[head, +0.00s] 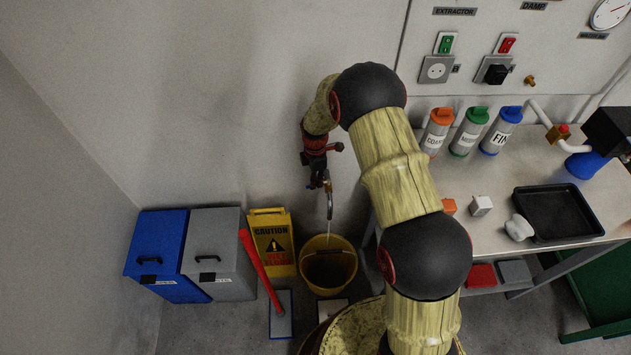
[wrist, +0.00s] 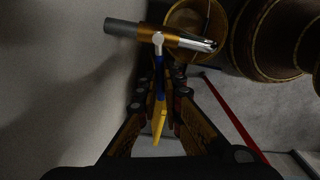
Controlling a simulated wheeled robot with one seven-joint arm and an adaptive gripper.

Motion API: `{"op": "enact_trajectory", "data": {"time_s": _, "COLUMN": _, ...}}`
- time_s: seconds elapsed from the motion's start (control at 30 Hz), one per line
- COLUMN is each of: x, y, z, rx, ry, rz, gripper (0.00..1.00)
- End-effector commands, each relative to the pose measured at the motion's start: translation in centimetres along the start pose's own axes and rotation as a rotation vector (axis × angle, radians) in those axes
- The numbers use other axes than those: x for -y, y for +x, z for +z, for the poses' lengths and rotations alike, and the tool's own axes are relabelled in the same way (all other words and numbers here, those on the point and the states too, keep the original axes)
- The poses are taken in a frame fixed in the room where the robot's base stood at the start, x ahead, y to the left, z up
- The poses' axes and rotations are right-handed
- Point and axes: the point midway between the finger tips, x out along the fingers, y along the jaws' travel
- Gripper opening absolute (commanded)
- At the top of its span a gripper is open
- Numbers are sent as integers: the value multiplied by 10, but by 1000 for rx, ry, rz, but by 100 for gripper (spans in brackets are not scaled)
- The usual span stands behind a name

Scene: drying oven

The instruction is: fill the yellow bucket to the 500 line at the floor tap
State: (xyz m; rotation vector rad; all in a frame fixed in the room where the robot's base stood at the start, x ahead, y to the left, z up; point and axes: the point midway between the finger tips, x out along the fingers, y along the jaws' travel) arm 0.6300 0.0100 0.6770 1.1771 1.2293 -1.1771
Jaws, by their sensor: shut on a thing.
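The yellow bucket (head: 322,272) stands on the floor under the wall tap (head: 330,204). A thin pale stream runs from the spout down into it. I cannot make out the 500 line or the water level. My gripper (head: 318,180) is at the tap, above and slightly left of the bucket. In the wrist view the brass and grey tap (wrist: 180,38) lies across the top, with its blue lever (wrist: 159,80) reaching down between my fingers (wrist: 160,95), which are shut on it. Part of the bucket (wrist: 187,18) shows behind the tap.
A yellow caution sign (head: 272,245) and a red-handled tool (head: 259,268) stand left of the bucket. Blue (head: 157,250) and grey (head: 218,248) bins are farther left. A bench (head: 468,190) with bottles and a black tray (head: 557,212) stands right.

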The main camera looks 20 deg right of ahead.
Motion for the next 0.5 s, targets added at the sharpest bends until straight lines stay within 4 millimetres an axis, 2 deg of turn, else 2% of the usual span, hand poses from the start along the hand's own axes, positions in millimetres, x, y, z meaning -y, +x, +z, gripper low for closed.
{"op": "enact_trajectory", "data": {"time_s": 0.2, "x": -11, "y": -1, "z": 1, "rx": 0, "ry": 206, "rz": 1, "gripper": 0}}
{"op": "enact_trajectory", "data": {"time_s": 0.47, "x": -13, "y": -1, "z": 2, "rx": 0, "ry": 239, "rz": 2, "gripper": 0}}
{"op": "enact_trajectory", "data": {"time_s": 0.5, "x": -13, "y": -1, "z": 2, "rx": 0, "ry": 239, "rz": 2, "gripper": 10}}
